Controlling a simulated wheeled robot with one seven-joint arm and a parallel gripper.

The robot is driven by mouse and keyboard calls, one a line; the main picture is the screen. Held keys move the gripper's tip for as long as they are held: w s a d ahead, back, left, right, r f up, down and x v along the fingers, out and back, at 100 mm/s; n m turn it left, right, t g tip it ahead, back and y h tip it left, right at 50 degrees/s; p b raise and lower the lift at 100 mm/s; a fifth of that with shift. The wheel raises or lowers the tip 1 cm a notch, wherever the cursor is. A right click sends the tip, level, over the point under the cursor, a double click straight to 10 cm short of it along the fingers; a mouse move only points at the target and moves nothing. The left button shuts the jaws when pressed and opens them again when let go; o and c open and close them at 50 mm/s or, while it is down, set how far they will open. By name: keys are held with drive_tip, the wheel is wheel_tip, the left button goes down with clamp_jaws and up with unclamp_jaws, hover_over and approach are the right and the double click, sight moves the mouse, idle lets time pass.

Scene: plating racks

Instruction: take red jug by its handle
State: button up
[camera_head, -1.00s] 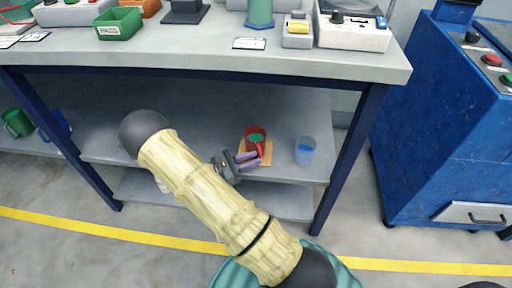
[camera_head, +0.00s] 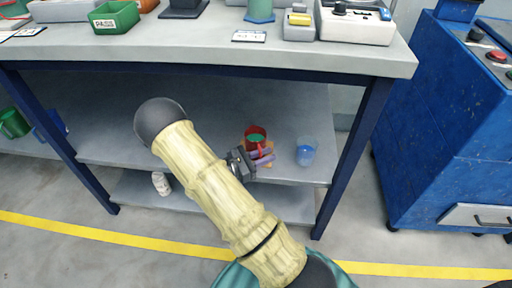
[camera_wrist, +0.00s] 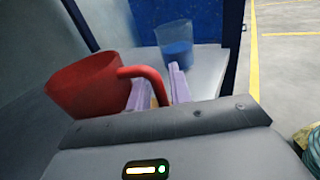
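The red jug (camera_head: 248,131) stands upright on the upper of the two shelves under the bench, with green inside it. In the wrist view the jug (camera_wrist: 80,88) fills the left side, and its red handle (camera_wrist: 148,73) curves right and down toward my fingers. My gripper (camera_head: 263,157) is at the jug's near side, with its lilac fingers level with the jug's lower part. In the wrist view my gripper (camera_wrist: 159,90) is open, its fingers apart, with the handle's outer part between them. The handle's lower end is hidden behind my gripper body.
A clear cup with blue inside (camera_head: 306,153) stands just right of the jug. The bench top (camera_head: 200,55) overhangs the shelf, and a blue leg (camera_head: 350,150) stands at right. A white item (camera_head: 161,184) sits on the lower shelf.

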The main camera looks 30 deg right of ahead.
clamp_jaws()
wheel_tip(320, 180, up, 10)
drive_tip(key=p, duration=0.5)
idle(0.6)
